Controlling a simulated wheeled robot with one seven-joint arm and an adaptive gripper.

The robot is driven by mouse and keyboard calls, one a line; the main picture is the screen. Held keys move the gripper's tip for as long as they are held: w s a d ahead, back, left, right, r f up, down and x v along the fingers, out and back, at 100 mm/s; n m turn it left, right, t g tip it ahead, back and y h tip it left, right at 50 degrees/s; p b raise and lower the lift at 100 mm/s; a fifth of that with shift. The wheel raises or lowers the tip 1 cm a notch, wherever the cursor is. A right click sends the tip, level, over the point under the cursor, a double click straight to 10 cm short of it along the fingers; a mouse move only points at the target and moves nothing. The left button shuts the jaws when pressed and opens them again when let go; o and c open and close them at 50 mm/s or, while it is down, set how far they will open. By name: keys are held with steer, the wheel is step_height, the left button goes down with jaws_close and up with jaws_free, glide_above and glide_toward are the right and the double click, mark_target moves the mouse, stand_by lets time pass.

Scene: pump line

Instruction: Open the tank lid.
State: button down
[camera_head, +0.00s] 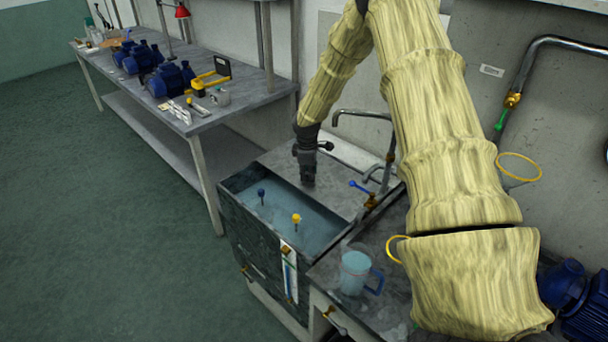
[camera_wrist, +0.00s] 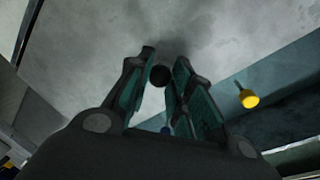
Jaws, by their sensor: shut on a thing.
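The tank (camera_head: 262,262) is a dark box with bluish water (camera_head: 275,212) showing at its front. The grey lid (camera_head: 335,197) lies flat over the rear part of the tank, and water is uncovered in front of it. My gripper (camera_head: 308,182) points down at the lid. In the wrist view, my gripper (camera_wrist: 165,64) has its fingers on either side of a dark round knob (camera_wrist: 160,76) on the grey lid (camera_wrist: 110,30), shut on it. The fingers partly hide the knob's contact.
A blue float (camera_head: 261,192) and a yellow float (camera_head: 296,218) stand in the water; the yellow float also shows in the wrist view (camera_wrist: 248,98). A faucet (camera_head: 362,114), a blue-handled valve (camera_head: 370,200) and a jug (camera_head: 355,272) are close right. A workbench (camera_head: 215,118) holds blue pumps.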

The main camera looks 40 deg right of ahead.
steer(key=shift+a, duration=0.1)
steer(key=c, duration=1.3)
jaws_free()
steer(key=shift+o, duration=0.2)
steer(key=shift+r, duration=0.1)
step_height(320, 180, up, 12)
steer(key=s+a, duration=0.1)
steer(key=shift+s+a+f, duration=0.2)
steer(key=shift+s+a, duration=0.05)
steer(key=shift+a, duration=0.1)
